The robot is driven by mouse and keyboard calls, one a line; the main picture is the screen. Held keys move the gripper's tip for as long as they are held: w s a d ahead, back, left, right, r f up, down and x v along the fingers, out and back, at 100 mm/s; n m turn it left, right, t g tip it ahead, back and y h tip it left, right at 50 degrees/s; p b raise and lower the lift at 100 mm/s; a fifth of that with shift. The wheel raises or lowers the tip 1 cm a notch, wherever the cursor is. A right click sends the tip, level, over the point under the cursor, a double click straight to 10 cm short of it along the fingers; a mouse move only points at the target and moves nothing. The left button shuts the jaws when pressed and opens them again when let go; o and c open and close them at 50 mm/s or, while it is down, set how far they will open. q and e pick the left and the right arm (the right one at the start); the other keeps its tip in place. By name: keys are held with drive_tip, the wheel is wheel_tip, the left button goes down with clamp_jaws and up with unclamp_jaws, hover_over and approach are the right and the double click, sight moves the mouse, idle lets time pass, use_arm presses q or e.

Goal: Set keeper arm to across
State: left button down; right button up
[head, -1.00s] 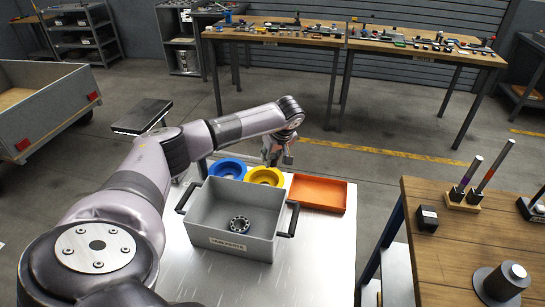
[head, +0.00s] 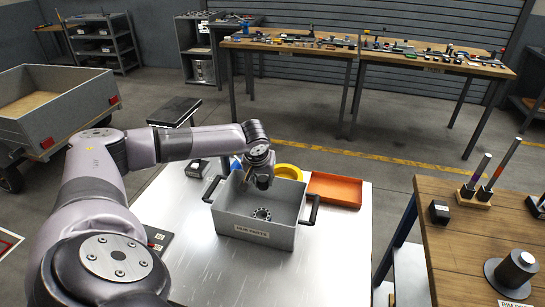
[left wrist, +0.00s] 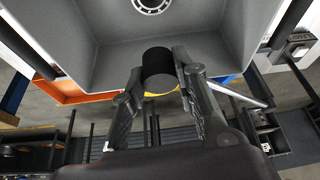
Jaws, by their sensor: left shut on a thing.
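I cannot make out a keeper arm in either view. My left gripper (head: 260,183) is over the rear part of the grey bin (head: 254,231) labelled "HUB PARTS". In the left wrist view its fingers (left wrist: 160,72) are closed on a short black cylinder (left wrist: 158,62), held above the bin; what it belongs to is unclear. A toothed metal ring (head: 261,214) lies on the bin floor, and it shows at the top of the left wrist view (left wrist: 151,4). My right gripper is not in view.
A yellow ring part (head: 289,172) and an orange tray (head: 335,189) lie behind the bin on the metal table (head: 340,250). A wooden bench (head: 465,240) with posts stands to the right. Tables of tools and a trailer (head: 60,115) are farther back.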

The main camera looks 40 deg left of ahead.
use_arm(q)
drive_tip(key=shift+s+a+f, duration=0.25)
drive_tip(key=shift+s, duration=0.4)
drive_tip(key=shift+s+a+m, duration=0.1)
drive_tip(key=shift+s+m, duration=0.3)
drive_tip(key=shift+s, duration=0.05)
drive_tip(key=c, duration=1.6)
unclamp_jaws()
drive_tip(key=shift+c, duration=0.2)
drive_tip(key=o, duration=0.4)
drive_tip(key=shift+w+a+f, duration=0.1)
drive_tip(key=shift+w+a, duration=0.05)
drive_tip(key=shift+w, duration=0.05)
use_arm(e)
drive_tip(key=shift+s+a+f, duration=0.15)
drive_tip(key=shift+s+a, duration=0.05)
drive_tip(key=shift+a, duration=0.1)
use_arm(q)
drive_tip(key=shift+r, duration=0.3)
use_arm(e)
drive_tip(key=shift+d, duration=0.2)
use_arm(q)
drive_tip(key=v, duration=1.1)
drive_tip(key=shift+s+r, duration=0.15)
drive_tip(key=shift+r, duration=0.2)
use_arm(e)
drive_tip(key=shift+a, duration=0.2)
